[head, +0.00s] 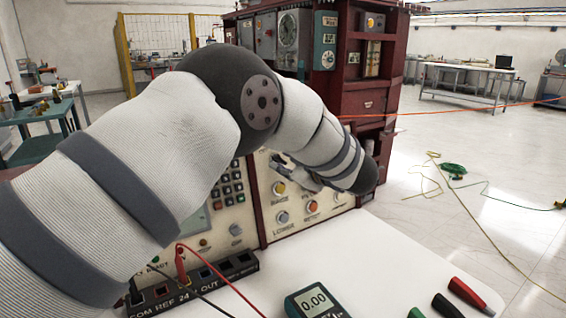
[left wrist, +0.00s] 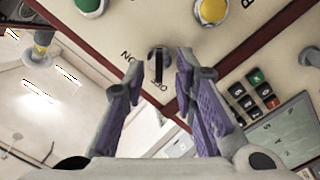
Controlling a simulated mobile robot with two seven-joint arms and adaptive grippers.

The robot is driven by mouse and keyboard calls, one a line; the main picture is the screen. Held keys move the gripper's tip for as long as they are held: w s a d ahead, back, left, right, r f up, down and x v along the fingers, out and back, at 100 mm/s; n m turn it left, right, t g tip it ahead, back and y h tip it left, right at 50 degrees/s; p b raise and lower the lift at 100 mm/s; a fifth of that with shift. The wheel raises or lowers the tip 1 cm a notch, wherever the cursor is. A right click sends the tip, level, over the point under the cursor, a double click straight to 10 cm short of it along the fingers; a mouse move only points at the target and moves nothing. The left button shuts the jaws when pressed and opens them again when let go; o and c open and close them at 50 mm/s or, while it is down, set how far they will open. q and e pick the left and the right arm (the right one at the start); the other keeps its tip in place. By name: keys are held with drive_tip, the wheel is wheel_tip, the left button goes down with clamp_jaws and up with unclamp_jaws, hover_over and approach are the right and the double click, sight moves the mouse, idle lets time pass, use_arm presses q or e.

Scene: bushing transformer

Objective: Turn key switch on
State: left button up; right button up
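The key switch (left wrist: 158,62) shows in the left wrist view as a dark, narrow knob on a cream panel, with small lettering beside it that looks upside down and partly covered. My left gripper (left wrist: 160,72) is open, with its purple-padded fingers on either side of the switch and a small gap visible on each side. How far the fingertips reach around it I cannot tell. In the head view the left gripper (head: 290,170) is at the panel front, partly behind my left arm, and I cannot make out the switch there. My right gripper is not in view.
Yellow (left wrist: 213,11) and green (left wrist: 90,5) buttons and a black keypad (left wrist: 254,98) are near the switch. A multimeter (head: 314,300) and red (head: 468,292) and black (head: 446,306) probes lie on the white tabletop (head: 372,262). A terminal strip (head: 196,276) with cables lies below the panel.

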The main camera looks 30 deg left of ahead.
use_arm(q)
drive_tip(key=shift+x, duration=1.1)
drive_tip(key=shift+r, duration=0.1)
clamp_jaws()
drive_tip(key=shift+m, duration=0.3)
drive_tip(key=m, duration=0.8)
drive_tip(key=shift+m+g, duration=0.3)
drive_tip(key=m, duration=0.4)
drive_tip(key=shift+d+b, duration=0.1)
drive_tip(key=shift+b, duration=0.25)
drive_tip(key=shift+w+m+y, duration=0.1)
drive_tip(key=shift+m+y, duration=0.2)
drive_tip(key=shift+m, duration=1.9)
